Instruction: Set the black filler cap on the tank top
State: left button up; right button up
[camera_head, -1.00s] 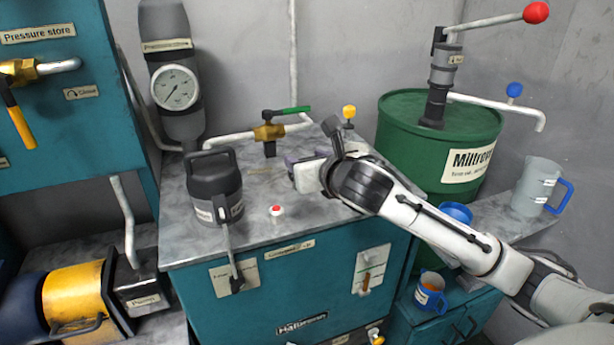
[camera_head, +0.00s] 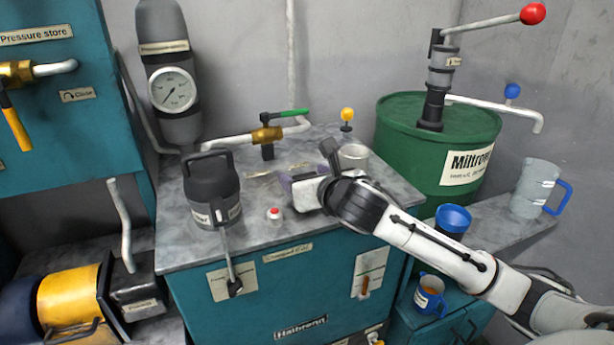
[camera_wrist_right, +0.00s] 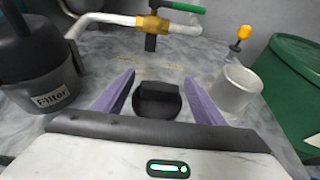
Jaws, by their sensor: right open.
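The black cap (camera_wrist_right: 157,100) lies on the grey marbled tank top (camera_wrist_right: 130,55) in the right wrist view, between my right gripper's two purple fingers. My right gripper (camera_wrist_right: 160,82) is open, with a visible gap on both sides of the cap. In the head view the right gripper (camera_head: 305,170) is low over the tank top (camera_head: 262,228), and the cap is not clearly visible there. A short pale metal cylinder (camera_wrist_right: 236,90) stands just right of the fingers; it also shows in the head view (camera_head: 354,154). My left gripper is not in view.
A dark filter housing (camera_head: 212,188) stands left on the tank top, with a red-and-white button (camera_head: 274,213) near it. A brass valve with green handle (camera_head: 267,135) and yellow knob (camera_head: 347,114) are behind. A green drum (camera_head: 400,125) stands right.

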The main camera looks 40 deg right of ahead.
jog(key=p+v, duration=0.1)
jog(key=v, duration=1.1)
jog(key=shift+r, duration=0.2)
jog(key=shift+f, duration=0.1)
